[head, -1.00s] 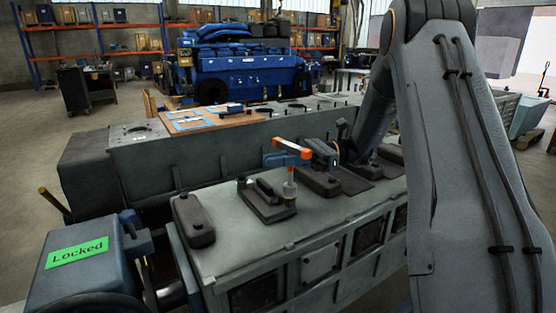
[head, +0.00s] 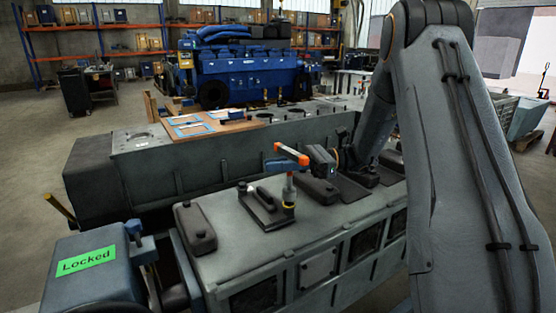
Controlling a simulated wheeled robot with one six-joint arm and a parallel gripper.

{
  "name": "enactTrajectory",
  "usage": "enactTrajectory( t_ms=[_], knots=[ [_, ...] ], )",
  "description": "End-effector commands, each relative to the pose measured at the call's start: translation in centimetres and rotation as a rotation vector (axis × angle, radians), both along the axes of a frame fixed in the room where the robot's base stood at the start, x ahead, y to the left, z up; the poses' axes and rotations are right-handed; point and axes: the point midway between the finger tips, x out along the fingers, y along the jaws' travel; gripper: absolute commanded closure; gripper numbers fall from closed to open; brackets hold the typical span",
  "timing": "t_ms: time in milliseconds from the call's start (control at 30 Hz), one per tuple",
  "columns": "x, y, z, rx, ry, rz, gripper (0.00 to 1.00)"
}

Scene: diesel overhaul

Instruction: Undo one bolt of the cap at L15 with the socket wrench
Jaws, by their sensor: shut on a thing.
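The fingers are small and partly merge with the wrench top in this view. A small dark bolt head (head: 242,187) shows at the cap's left end. The wrench hides the bolt under it.
Other dark caps lie along the block, one to the left (head: 195,228) and one to the right (head: 318,191). A box labelled Locked (head: 88,262) stands at the front left. A wooden board (head: 215,124) with blue-edged sheets lies behind. A blue engine (head: 245,72) stands further back.

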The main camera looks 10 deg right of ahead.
Motion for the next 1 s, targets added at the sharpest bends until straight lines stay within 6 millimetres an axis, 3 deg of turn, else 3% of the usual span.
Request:
enactTrajectory(
  t_ms=[500,1000],
  knots=[
    [1.7,-0.4,0.2,-0.004,0.001,-0.537,1.0],
    [2.1,-0.6,0.1,-0.004,-0.002,-0.637,1.0]
  ],
)
